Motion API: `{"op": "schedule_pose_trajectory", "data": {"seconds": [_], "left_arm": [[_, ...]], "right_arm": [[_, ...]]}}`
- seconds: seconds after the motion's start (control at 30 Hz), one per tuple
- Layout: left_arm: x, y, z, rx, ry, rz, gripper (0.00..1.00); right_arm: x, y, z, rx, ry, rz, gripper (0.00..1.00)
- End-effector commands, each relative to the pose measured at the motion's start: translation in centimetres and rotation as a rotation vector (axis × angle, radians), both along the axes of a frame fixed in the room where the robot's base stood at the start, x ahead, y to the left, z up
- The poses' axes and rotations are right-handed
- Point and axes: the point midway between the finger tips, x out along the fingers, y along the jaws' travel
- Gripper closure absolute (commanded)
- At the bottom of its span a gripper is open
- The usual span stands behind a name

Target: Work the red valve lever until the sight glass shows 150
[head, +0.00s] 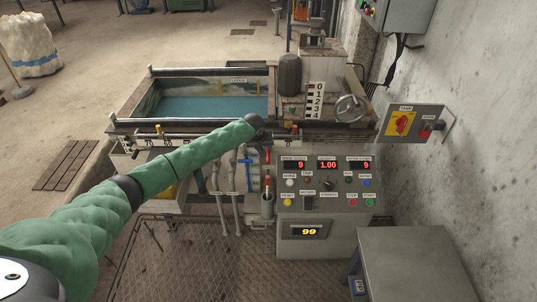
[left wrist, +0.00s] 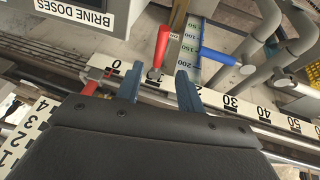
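The red valve lever (left wrist: 163,46) shows in the left wrist view, just past my left fingertips, its handle slanting up from a pivot. In the head view it is a small red piece (head: 267,156) below the pipe rail. The sight glass (left wrist: 190,45) stands right beside it, with a coloured scale marked 200, 150, 100 and 50; I cannot make out its level. My left gripper (left wrist: 160,70) is open, its two blue fingers spread apart near the lever's base and holding nothing visible. In the head view the hand (head: 257,128) is small and mostly hidden. My right gripper is out of view.
A blue lever (left wrist: 220,57) sits right of the sight glass, near grey pipes (left wrist: 285,60). A numbered rail (left wrist: 240,106) runs behind the fingers. The control panel (head: 325,222) shows red readouts and a lower yellow 99. A grey cabinet (head: 415,262) stands at front right.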

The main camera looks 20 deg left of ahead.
Motion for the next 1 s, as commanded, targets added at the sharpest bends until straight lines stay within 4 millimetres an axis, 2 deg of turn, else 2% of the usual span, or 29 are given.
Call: {"op": "schedule_pose_trajectory", "data": {"seconds": [0.27, 0.7, 1.0], "left_arm": [[0.5, -0.1, -0.9, -0.022, 0.001, 0.046, 0.62], [2.9, -0.5, -6.1, -0.02, 0.002, 0.045, 0.62], [3.3, -0.6, -7.0, -0.02, 0.001, 0.043, 0.62]], "right_arm": [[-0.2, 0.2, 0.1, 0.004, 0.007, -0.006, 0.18], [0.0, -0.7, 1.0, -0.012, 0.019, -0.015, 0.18], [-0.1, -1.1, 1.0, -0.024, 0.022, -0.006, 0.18]]}}
